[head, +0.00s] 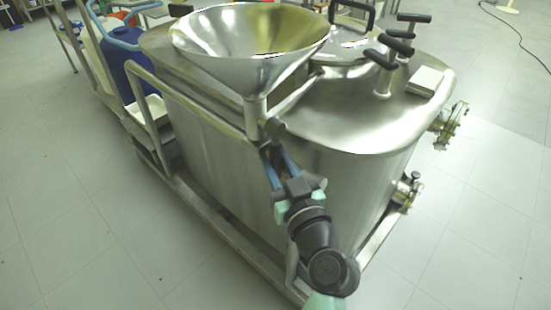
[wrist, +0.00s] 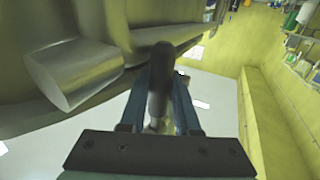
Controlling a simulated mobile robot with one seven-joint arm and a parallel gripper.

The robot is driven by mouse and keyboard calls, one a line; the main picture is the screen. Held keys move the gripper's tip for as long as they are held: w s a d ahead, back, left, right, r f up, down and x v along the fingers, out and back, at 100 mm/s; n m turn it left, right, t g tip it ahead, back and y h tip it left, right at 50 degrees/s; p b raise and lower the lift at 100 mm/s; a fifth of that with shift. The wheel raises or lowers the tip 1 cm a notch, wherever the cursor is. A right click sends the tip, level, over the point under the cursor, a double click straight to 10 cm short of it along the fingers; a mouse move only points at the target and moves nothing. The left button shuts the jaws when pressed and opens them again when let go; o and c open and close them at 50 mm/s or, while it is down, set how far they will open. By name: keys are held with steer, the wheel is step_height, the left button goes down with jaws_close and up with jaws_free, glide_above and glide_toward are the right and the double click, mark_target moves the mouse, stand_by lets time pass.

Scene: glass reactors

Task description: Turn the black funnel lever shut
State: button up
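The steel funnel (head: 250,45) stands upright at the tank's near side, on a short steel outlet pipe (head: 255,108). The black funnel lever (head: 274,128) is at the lower part of this pipe. In the wrist view the gripper (wrist: 160,95) has one finger on each side of the lever. Whether either finger touches it I cannot tell. The valve inside the pipe is hidden.
The steel tank (head: 210,150) stands right behind the gripper. A frame rail (head: 180,100) runs along its left side. A blue container (head: 140,78) and a white tray (head: 150,110) are at the left. Black-handled fittings (head: 393,60) are on the lid. The left floor (head: 65,190) is clear.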

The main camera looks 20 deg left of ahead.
jaws_close()
stand_by(1.0)
